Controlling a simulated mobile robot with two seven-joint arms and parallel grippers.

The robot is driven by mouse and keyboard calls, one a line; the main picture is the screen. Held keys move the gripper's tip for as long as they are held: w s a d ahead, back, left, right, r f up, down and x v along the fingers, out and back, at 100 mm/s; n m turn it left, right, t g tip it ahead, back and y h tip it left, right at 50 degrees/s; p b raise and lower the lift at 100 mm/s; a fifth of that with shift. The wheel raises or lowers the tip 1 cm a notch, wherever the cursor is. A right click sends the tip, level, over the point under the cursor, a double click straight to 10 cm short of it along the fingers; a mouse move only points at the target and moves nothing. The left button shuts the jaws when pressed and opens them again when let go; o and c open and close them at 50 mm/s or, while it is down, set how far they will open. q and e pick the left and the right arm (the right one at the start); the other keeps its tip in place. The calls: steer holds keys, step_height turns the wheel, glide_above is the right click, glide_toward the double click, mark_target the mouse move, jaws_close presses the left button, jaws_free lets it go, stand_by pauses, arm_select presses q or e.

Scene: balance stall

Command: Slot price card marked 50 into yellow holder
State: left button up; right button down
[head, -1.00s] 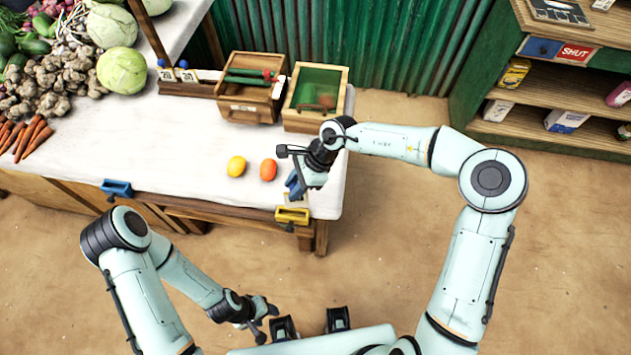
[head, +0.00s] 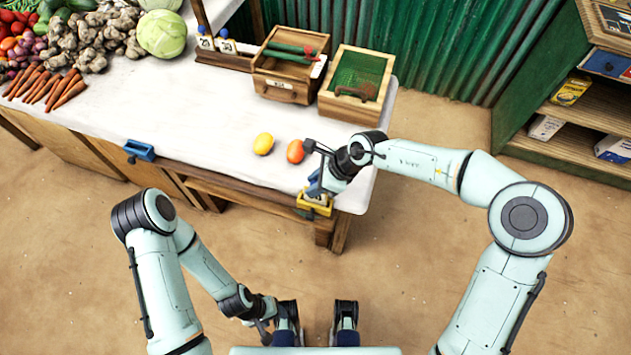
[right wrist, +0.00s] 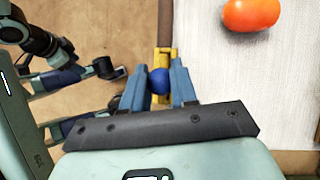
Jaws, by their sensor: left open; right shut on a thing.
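The yellow holder (head: 316,208) is fixed at the table's front edge near its right corner. My right gripper (head: 316,186) is right above it, shut on the price card by its blue ball knob (right wrist: 159,81). A small pale part of the card seems to show at the holder's top in the head view; its number is not readable, and I cannot tell how deep it sits. In the right wrist view, the yellow holder (right wrist: 164,58) shows just behind the knob. My left gripper (head: 266,318) is open and empty, low in front of the table.
A blue holder (head: 139,150) is farther left on the same edge. A lemon (head: 263,144) and an orange fruit (head: 295,151) lie near my right gripper. Two blue-knobbed cards (head: 216,44) stand in a rack behind. Two wooden boxes (head: 288,88) stand at the back right.

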steer(key=shift+c, duration=1.2)
jaws_free()
steer(key=shift+r+p, duration=1.85)
steer(key=shift+p, duration=0.5)
steer(key=shift+r+p, duration=1.7)
steer(key=shift+p, duration=0.15)
arm_select(q)
steer(key=w+r, duration=0.3)
steer(key=r, duration=0.6)
steer(key=shift+w+t, duration=0.3)
steer(key=shift+w, duration=0.05)
steer(key=shift+d, duration=0.1)
